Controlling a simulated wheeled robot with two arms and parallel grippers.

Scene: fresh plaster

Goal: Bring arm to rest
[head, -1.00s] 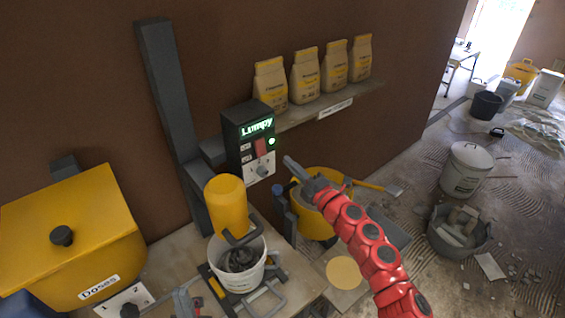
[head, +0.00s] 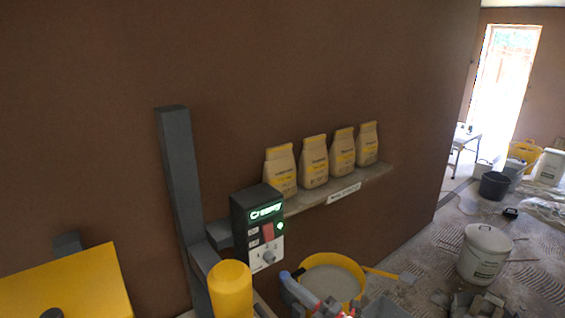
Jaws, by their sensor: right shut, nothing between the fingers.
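My right gripper (head: 290,280) shows at the bottom edge, just below and right of the control box, in front of a yellow bucket (head: 355,285). It is shut and empty. Most of my right arm is cut off by the bottom edge. My left gripper is not in view. The control box (head: 258,228) has a green display that seems to read "Creamy", a lit green light, a red switch and a knob. The yellow mixer head (head: 231,292) stands left of the gripper, its lower part out of view.
A grey post (head: 180,180) rises behind the mixer. Several bags (head: 314,162) stand on a wall shelf (head: 365,180). A yellow lidded bin (head: 70,285) is at lower left. A white lidded bucket (head: 484,253) stands on the open floor to the right.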

